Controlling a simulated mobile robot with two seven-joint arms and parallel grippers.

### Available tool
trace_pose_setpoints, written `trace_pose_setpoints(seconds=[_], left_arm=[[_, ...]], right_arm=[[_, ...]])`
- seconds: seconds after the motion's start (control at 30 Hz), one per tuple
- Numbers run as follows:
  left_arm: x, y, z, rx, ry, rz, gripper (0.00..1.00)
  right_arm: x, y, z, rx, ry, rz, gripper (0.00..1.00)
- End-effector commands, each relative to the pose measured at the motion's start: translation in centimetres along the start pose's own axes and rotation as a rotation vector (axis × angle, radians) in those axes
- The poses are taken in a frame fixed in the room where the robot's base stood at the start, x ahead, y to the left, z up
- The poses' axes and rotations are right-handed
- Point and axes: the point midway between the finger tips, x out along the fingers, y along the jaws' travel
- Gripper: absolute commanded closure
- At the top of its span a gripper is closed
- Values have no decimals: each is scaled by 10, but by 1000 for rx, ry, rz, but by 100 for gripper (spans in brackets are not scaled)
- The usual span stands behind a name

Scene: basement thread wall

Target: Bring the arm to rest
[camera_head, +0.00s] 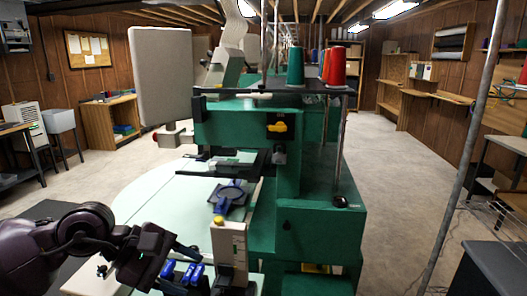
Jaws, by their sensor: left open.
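My left arm comes in from the lower left. Its dark left gripper (180,265) is open, low over the near part of the pale round-edged table. Small blue items (191,273) show close by the fingertips; I cannot tell whether the gripper touches them, and nothing is clearly held. My right gripper is not in view.
A green machine (318,240) with thread cones (296,67) on top stands just right of the gripper. A beige block with a yellow knob (229,245) stands close to the fingertips. A metal pole (468,150) rises at the right. Pale tabletop (150,205) lies free beyond the gripper.

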Motion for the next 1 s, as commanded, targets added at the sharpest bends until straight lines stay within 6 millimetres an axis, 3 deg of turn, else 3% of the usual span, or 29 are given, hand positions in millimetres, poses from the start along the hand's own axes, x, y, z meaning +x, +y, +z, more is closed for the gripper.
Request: trace_pose_setpoints(seconds=[0.1, 0.2, 0.33, 0.5, 0.67, 0.7, 0.83, 1.0], left_arm=[[4, 24, 27, -377, -253, 149, 49], [-1, 44, 39, -727, -485, 242, 49], [-11, 62, 31, -1220, -810, 326, 49], [-21, 60, -20, -1884, -1255, 398, 49], [-12, 15, -88, -2451, -1665, 457, 49], [-8, -1, -103, 2554, 1747, -471, 49], [12, -65, -143, 2174, 1530, -409, 49], [42, -160, -168, 1798, 1318, -388, 49]], right_arm=[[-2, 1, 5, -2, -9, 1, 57], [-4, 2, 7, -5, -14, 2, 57], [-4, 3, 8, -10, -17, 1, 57], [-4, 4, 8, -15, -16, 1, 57], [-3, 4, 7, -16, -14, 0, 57], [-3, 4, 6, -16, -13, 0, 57], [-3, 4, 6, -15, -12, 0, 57], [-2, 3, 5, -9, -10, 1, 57]])
